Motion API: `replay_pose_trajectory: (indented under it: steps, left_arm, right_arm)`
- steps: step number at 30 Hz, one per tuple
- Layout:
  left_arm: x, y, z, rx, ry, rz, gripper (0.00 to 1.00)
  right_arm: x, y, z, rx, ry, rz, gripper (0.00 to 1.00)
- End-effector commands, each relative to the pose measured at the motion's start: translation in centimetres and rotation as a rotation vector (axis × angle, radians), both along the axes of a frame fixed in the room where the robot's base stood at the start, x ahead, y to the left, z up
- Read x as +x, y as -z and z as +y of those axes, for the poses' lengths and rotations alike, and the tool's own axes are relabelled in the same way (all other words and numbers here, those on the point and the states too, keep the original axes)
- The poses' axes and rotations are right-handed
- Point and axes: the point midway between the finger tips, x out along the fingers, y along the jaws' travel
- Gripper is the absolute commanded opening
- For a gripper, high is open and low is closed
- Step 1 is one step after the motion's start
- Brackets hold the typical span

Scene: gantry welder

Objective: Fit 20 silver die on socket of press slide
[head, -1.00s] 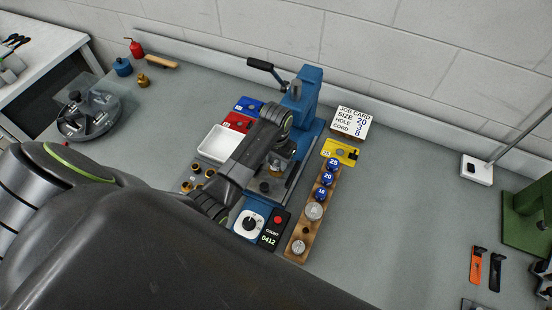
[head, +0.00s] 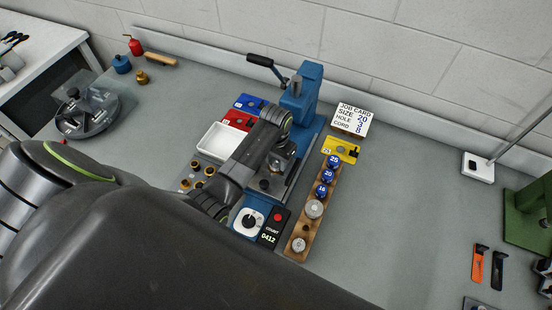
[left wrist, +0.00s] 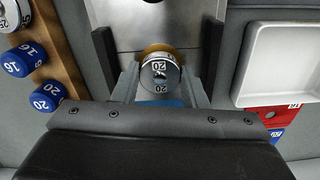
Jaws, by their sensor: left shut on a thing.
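My left gripper (left wrist: 160,78) is shut on the silver die (left wrist: 160,72), which is marked 20 and sits between the fingers. A brass-coloured ring (left wrist: 158,49) shows just behind the die; I cannot tell whether the two touch. In the head view, my left arm reaches to the blue press (head: 304,98), and the gripper (head: 283,150) is at its front, below the head. The arm and gripper largely hide the slide and socket, so the die's seating cannot be seen. My right gripper is not in view.
A wooden rack (head: 297,250) right of the press holds blue and silver dies and has an empty hole. A white tray (head: 219,143), red and blue plates, and a counter box (head: 268,238) stand close by. The job card (head: 351,119) reads size 20.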

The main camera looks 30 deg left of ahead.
Motion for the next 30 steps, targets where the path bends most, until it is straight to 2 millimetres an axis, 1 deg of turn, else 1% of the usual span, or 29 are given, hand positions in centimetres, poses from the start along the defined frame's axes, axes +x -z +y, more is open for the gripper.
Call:
replay_pose_trajectory:
  steps: [9,10,15,24,26,29,30]
  left_arm:
    - [0.0,0.7,0.0,0.0,0.0,0.0,0.07]
    - [0.0,0.7,0.0,0.0,0.0,0.0,0.42]
    - [0.0,0.7,0.0,0.0,0.0,0.0,0.64]
    - [0.0,0.5,0.0,0.0,0.0,0.001,0.65]
    - [0.2,0.1,0.0,0.0,0.0,0.0,0.65]
    - [0.9,-1.3,0.0,0.001,0.001,-0.002,0.65]
    - [1.3,-2.2,0.0,0.001,0.002,-0.003,0.65]
  right_arm:
    - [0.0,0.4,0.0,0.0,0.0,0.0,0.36]
    - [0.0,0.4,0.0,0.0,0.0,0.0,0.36]
    - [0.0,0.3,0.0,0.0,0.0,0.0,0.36]
    - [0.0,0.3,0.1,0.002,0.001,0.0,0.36]
    - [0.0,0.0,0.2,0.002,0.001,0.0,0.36]
    - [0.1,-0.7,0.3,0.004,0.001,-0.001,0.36]
    - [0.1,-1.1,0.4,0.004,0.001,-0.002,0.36]
